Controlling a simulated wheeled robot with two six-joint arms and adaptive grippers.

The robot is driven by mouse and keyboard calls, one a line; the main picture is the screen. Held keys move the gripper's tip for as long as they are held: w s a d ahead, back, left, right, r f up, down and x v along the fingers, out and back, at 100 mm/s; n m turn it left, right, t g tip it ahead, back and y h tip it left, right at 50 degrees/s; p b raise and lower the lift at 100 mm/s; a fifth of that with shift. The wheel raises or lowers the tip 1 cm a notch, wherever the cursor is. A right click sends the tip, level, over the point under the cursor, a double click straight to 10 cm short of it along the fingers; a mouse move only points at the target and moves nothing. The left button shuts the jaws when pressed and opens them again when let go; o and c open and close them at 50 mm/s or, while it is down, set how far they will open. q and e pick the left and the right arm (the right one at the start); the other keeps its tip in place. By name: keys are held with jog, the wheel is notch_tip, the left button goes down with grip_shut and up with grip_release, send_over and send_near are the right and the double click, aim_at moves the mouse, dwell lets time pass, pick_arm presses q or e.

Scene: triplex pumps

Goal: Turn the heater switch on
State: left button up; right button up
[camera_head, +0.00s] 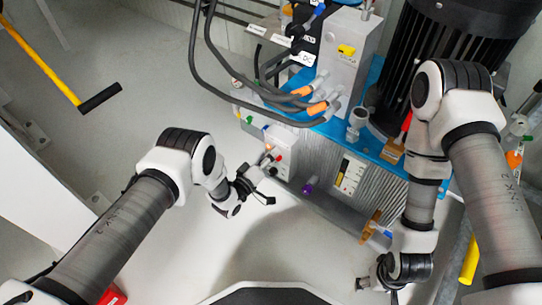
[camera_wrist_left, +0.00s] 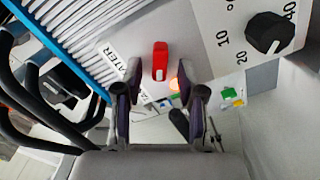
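The heater switch (camera_wrist_left: 160,60) is a red lever on a pale panel, beside a partly hidden label (camera_wrist_left: 112,55) ending in "ATER". In the left wrist view it stands between and just beyond the fingertips of my left gripper (camera_wrist_left: 160,84), which is open and empty. In the head view, my left gripper (camera_head: 262,188) is in front of the small control box (camera_head: 284,155). The switch is too small there to tell its position. My right gripper (camera_head: 376,284) hangs low at the bottom right, and its fingers are not clear.
A black dial (camera_wrist_left: 268,32) with numbers is right of the switch. A lit orange lamp (camera_wrist_left: 174,84) is close to the right finger. Black cables (camera_head: 212,65) hang above the box. A blue-topped tank (camera_head: 335,130) and a dark motor (camera_head: 450,45) stand behind. Grey floor lies open at left.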

pick_arm(q)
jog(key=shift+s, duration=0.1)
jog(key=v, duration=1.2)
